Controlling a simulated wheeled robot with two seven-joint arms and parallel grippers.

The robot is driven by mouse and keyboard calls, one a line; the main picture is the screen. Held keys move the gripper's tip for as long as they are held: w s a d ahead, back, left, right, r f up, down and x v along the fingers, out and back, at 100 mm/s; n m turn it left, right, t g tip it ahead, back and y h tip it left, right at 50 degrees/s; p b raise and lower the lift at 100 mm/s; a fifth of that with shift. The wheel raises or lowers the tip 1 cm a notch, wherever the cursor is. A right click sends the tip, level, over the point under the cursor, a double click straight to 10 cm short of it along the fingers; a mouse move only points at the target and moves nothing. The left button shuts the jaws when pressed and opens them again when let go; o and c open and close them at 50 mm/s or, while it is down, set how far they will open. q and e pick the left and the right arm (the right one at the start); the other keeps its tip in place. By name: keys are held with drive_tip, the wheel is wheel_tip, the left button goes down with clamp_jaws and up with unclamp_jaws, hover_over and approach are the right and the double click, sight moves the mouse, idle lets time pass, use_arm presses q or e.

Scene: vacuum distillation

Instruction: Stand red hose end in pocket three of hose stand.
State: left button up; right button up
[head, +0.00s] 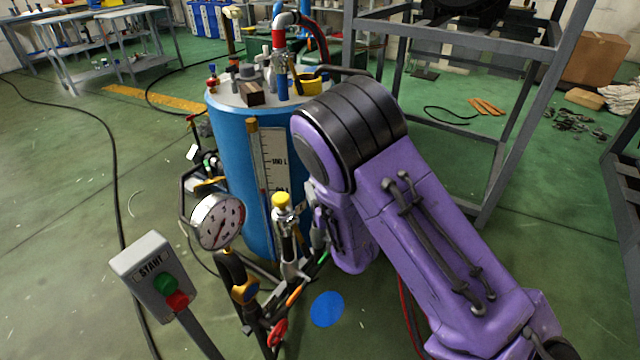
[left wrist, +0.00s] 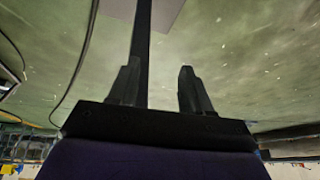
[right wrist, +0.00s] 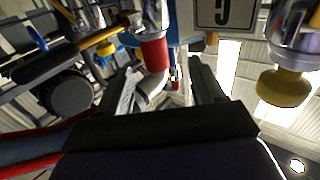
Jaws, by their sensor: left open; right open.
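I cannot clearly pick out the red hose end. A red fitting (head: 277,331) shows at the low front of the head view, and a red hose (head: 408,305) runs beside my right arm. A dark low frame (head: 262,322) with orange, green and red parts may be the hose stand; its pockets cannot be made out. My right gripper (right wrist: 168,88) is open and looks up past a grey pipe with a red collar (right wrist: 153,52); my forearm mostly hides it in the head view. My left gripper (left wrist: 157,88) is open and empty, outside the head view.
A blue tank (head: 232,150) stands behind my right arm. A pressure gauge (head: 217,222) and a START button box (head: 155,275) stand at front left. A grey steel frame (head: 495,170) is at the right. The floor at left is open, crossed by a black cable (head: 113,190).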

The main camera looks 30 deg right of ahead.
drive_tip(key=x, duration=0.7)
drive_tip(key=shift+w+d+f, duration=0.15)
drive_tip(key=shift+d+f, duration=0.1)
drive_tip(key=shift+d, duration=0.2)
drive_tip(key=shift+r, duration=0.1)
clamp_jaws()
